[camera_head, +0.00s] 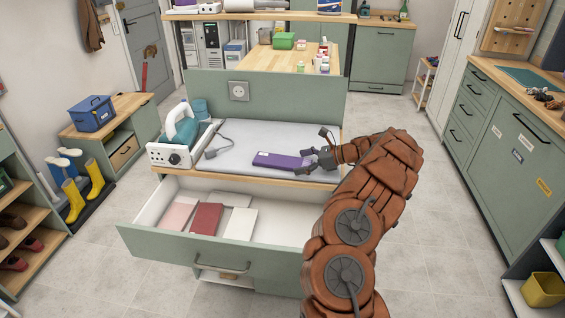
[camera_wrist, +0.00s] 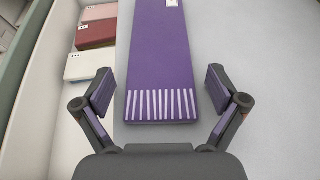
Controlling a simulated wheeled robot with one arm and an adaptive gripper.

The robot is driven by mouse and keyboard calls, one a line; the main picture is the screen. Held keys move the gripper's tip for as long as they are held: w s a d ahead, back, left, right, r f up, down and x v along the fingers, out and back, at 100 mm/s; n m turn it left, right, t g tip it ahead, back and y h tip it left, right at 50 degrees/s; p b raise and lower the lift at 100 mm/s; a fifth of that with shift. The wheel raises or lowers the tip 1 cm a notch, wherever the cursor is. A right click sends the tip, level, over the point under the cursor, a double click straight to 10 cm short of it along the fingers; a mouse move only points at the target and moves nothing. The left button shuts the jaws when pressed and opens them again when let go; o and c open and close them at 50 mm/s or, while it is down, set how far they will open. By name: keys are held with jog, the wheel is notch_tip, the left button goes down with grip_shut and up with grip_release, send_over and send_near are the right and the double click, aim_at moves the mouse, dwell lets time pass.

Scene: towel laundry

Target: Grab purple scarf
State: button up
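The purple scarf (camera_head: 282,161) lies folded flat on the grey ironing surface of the counter, near its front edge. In the wrist view the scarf (camera_wrist: 160,60) is a long purple strip with white stripes at its near end. My gripper (camera_head: 316,162) is at the scarf's right end in the head view. In the wrist view my gripper (camera_wrist: 160,92) is open, with one finger on each side of the striped end and a gap between each finger and the cloth. Its height over the surface is hard to tell.
An open drawer (camera_head: 222,263) in front of the counter holds folded pink, red and white cloths (camera_head: 240,224). A teal and white iron on its station (camera_head: 180,135) stands left on the counter. The grey surface (camera_head: 260,134) behind the scarf is clear.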

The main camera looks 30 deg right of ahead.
jog(key=c, duration=1)
jog(key=shift+r, duration=0.1)
